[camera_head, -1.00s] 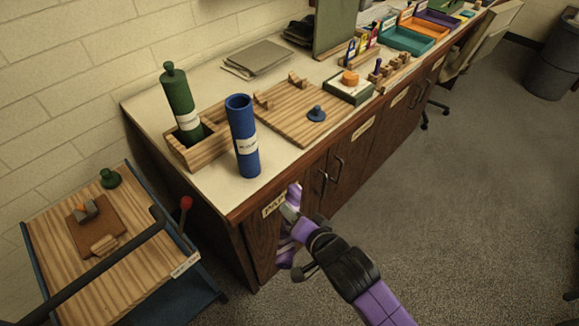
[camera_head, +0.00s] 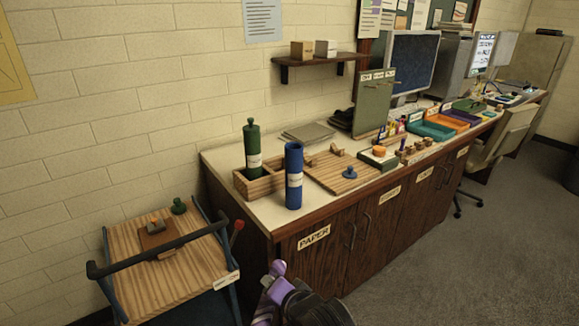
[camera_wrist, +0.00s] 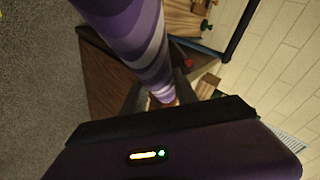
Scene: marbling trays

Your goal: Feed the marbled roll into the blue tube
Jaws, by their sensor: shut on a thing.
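The marbled roll (camera_wrist: 135,38), purple with pale bands, fills the upper middle of the wrist view. My gripper (camera_wrist: 162,100) is shut on the roll. In the head view, only a small purple piece of the roll (camera_head: 278,268) shows at the bottom edge, in front of the cabinet doors and below the counter top. The rest of the roll there is hidden or out of frame. The roll is apart from the tube.
A green capped tube (camera_head: 252,150) stands in the wooden rack (camera_head: 262,188). A blue knobbed lid (camera_head: 349,173) lies on a wooden board (camera_head: 325,172). A cart (camera_head: 150,290) with a dark handle stands left of the counter. Open floor lies to the right.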

